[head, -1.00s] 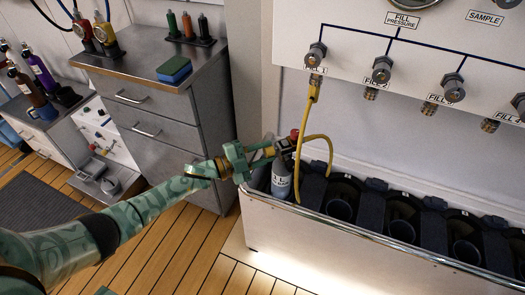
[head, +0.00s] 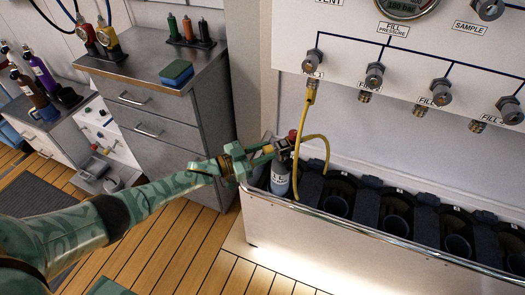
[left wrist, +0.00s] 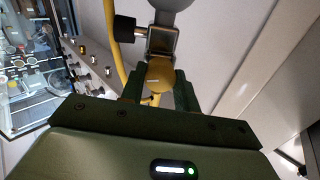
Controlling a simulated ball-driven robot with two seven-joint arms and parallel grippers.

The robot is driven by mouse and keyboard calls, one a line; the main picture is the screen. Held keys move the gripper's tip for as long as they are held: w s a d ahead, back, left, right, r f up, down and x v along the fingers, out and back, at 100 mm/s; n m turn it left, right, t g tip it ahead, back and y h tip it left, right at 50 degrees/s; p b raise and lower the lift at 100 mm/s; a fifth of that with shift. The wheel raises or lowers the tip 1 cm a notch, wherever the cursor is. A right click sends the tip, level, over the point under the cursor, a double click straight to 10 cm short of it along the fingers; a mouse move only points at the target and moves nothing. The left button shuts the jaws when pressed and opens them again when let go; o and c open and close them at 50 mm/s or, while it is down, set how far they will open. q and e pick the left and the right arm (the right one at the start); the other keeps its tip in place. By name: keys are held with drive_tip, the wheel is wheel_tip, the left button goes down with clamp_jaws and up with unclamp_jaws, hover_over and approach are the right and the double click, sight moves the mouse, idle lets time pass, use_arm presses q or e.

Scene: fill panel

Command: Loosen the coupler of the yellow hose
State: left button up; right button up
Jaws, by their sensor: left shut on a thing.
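The yellow hose (head: 327,150) hangs from the first fill outlet on the white panel and loops down to the valve on top of a grey cylinder (head: 280,180). The cylinder stands upright in the leftmost place of the trough. My left gripper (head: 264,154) reaches in from the left at the valve. In the left wrist view its green fingers (left wrist: 160,88) are shut on the round yellow coupler knob (left wrist: 159,72), below a metal yoke (left wrist: 162,42). The hose (left wrist: 111,45) also shows there, left of the yoke. My right gripper is not in view.
The metal trough (head: 330,235) has several empty black holders to the right of the cylinder. The fill panel (head: 450,70) with knobs and a gauge hangs above. A steel drawer cabinet (head: 150,125) stands left, with a blue-green sponge (head: 177,72) on top.

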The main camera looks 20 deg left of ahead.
use_arm(q)
drive_tip(key=shift+f+n, duration=0.1)
drive_tip(key=shift+n, duration=1.5)
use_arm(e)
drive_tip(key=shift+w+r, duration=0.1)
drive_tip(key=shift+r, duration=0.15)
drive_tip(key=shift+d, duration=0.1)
use_arm(q)
drive_tip(key=o, duration=1)
drive_tip(key=shift+p, duration=0.3)
drive_tip(key=shift+a, duration=0.1)
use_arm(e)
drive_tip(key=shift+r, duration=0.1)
use_arm(q)
drive_tip(key=shift+s+a, duration=0.2)
drive_tip(key=shift+s, duration=0.05)
drive_tip(key=p+v, duration=0.1)
drive_tip(key=v, duration=0.4)
drive_tip(key=p+v, duration=0.1)
drive_tip(key=v, duration=0.4)
drive_tip(key=p+v, duration=0.1)
drive_tip(key=v, duration=0.4)
drive_tip(key=shift+s+a+r, duration=0.15)
drive_tip(key=shift+a+r, duration=0.1)
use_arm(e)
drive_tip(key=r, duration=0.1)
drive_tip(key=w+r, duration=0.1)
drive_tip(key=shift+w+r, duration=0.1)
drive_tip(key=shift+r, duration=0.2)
